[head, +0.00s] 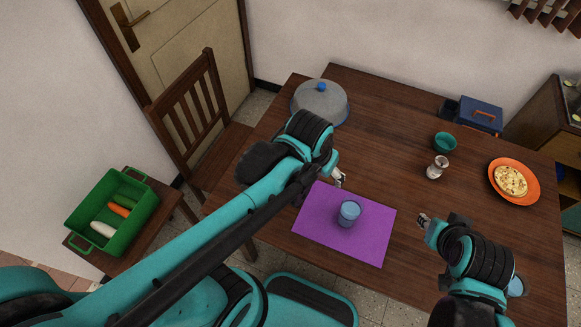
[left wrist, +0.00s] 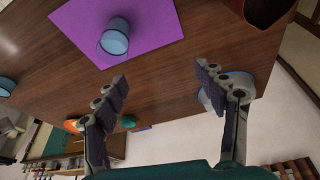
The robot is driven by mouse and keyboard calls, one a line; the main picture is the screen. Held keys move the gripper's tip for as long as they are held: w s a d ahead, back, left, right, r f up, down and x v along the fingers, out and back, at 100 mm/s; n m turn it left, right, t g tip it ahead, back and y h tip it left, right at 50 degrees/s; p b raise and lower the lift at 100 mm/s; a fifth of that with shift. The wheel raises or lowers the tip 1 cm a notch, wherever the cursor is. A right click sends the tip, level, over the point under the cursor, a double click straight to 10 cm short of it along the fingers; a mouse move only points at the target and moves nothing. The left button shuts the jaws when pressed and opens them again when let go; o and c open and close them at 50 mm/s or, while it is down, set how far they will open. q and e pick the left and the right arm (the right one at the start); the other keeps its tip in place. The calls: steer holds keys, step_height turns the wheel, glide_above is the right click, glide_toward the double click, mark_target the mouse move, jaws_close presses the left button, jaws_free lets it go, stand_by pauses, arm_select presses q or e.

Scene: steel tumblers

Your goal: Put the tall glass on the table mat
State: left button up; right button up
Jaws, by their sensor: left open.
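A blue glass (head: 348,213) stands upright on the purple table mat (head: 312,235). In the left wrist view the glass (left wrist: 114,40) and mat (left wrist: 165,18) show at the top. A second blue glass (head: 516,286) stands at the table's right front, partly hidden by my right arm; a blue glass (left wrist: 7,86) shows at the left edge of the left wrist view. I cannot tell which is taller. My left gripper (head: 339,178) is open and empty, above and behind the mat, apart from the glass. My right gripper (head: 424,219) is right of the mat; its jaw gap is unclear.
A grey dome with a blue knob (head: 320,104) stands at the back left. A teal bowl (head: 445,142), a shaker (head: 437,168), an orange plate of food (head: 515,181) and a blue box (head: 480,115) are at the right. A green crate (head: 112,210) sits off the table, left.

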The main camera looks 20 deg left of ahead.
arm_select(q)
steer(key=s+a+r+n+t, duration=0.2)
steer(key=s+a+t, duration=0.1)
steer(key=a, duration=0.4)
steer(key=shift+s+a+y, duration=0.15)
steer(key=shift+s+y, duration=0.15)
steer(key=shift+y, duration=0.1)
stand_by(0.7)
